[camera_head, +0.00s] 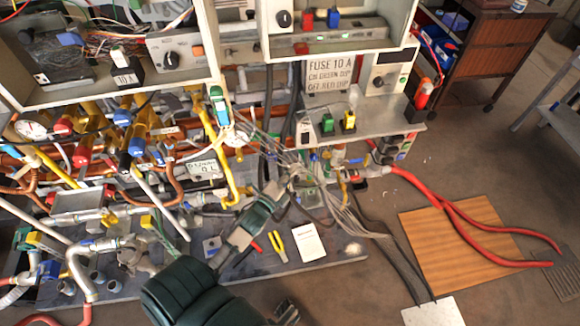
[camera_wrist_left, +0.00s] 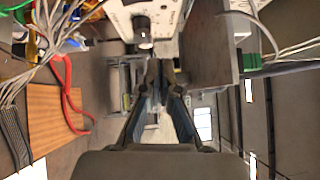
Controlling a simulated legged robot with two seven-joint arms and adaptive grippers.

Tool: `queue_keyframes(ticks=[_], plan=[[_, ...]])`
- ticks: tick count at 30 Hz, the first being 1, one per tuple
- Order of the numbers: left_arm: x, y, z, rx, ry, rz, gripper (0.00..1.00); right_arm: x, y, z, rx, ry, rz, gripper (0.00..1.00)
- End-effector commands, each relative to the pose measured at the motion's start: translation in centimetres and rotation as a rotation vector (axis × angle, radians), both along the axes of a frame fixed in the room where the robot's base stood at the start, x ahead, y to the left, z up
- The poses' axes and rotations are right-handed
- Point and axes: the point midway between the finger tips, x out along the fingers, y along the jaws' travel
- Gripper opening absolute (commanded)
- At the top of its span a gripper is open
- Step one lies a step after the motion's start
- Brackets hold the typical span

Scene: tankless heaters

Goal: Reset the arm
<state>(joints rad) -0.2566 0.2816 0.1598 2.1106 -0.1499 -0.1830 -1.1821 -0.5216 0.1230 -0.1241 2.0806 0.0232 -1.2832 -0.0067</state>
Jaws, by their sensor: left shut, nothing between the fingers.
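My left arm comes up from the bottom of the head view, dark green and grey. Its left gripper (camera_head: 287,178) is in front of the panels, among a bundle of thin grey wires. In the left wrist view the two dark fingers of the left gripper (camera_wrist_left: 158,82) come together at their tips, shut with nothing between them. A small dark part shows at the bottom edge of the head view, beside my arm; I cannot tell whether it is my right gripper.
Pipes and valves (camera_head: 110,150) fill the left side. A grey control shelf (camera_head: 385,125) stands above the wires. Yellow-handled pliers (camera_head: 276,244) and white paper (camera_head: 307,243) lie on the base plate. A wooden board (camera_head: 450,260) and red hose (camera_head: 480,225) lie on the floor at right.

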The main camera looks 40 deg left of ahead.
Motion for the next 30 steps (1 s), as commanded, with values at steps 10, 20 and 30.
queue_keyframes(ticks=[10, 20, 30], plan=[[0.0, 1.4, -0.6, -0.012, 0.002, 0.001, 0.0, 0.0, 1.0, 0.4, -0.01, -0.001, 0.0, 0.68], [-1.5, -0.8, -10.7, -0.328, 0.269, 0.062, 0.0, -0.2, 0.1, -2.4, -0.002, 0.01, 0.002, 0.68], [-16.3, -7.8, -33.7, -1.023, 0.877, 0.485, 0.0, -2.3, 0.4, -8.2, -0.011, 0.031, 0.01, 0.68]])
